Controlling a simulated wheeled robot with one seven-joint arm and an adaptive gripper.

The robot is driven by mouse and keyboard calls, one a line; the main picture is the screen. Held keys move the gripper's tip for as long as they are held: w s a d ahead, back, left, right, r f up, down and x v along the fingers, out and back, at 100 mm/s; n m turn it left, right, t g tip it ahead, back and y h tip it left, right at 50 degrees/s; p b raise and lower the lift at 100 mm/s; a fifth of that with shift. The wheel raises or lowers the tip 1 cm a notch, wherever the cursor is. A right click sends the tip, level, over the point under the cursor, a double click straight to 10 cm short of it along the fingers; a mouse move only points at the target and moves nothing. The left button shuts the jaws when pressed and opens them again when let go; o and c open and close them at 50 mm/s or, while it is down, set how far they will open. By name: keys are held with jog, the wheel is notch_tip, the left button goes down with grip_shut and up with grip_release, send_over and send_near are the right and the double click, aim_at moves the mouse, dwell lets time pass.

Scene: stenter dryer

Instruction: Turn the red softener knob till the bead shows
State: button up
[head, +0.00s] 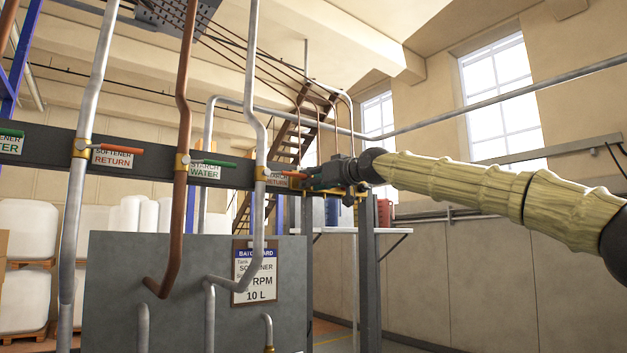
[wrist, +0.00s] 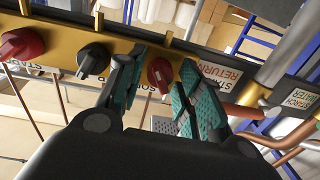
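In the wrist view a red knob (wrist: 160,74) sits on a yellow panel (wrist: 215,66), between the two teal-padded fingers of my gripper (wrist: 160,62). A partly hidden label beside it begins "SO". My gripper is open, with a finger on either side of the knob; I cannot tell whether either finger touches it. Another red knob (wrist: 21,44) is at the far left, above a label beginning "STA". A black knob (wrist: 93,60) is between them. No bead can be made out. In the head view my gripper (head: 318,178) is at the panel, which the gripper and pipes largely hide.
In the head view a dark rail (head: 233,176) carries pipes and labelled valve levers left of my gripper. A batch card (head: 254,272) reading "SOFTENER" and "10 L" hangs on a grey tank (head: 120,262). In the wrist view a pipe (wrist: 290,62) and a red lever (wrist: 240,110) stand right of the fingers.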

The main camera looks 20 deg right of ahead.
jog(key=shift+c, duration=0.2)
jog(key=c, duration=0.7)
jog(key=shift+a+m+b, duration=0.1)
jog(key=shift+m+b, duration=0.35)
jog(key=shift+m, duration=0.25)
jog(key=o, duration=0.7)
jog(key=shift+o, duration=0.2)
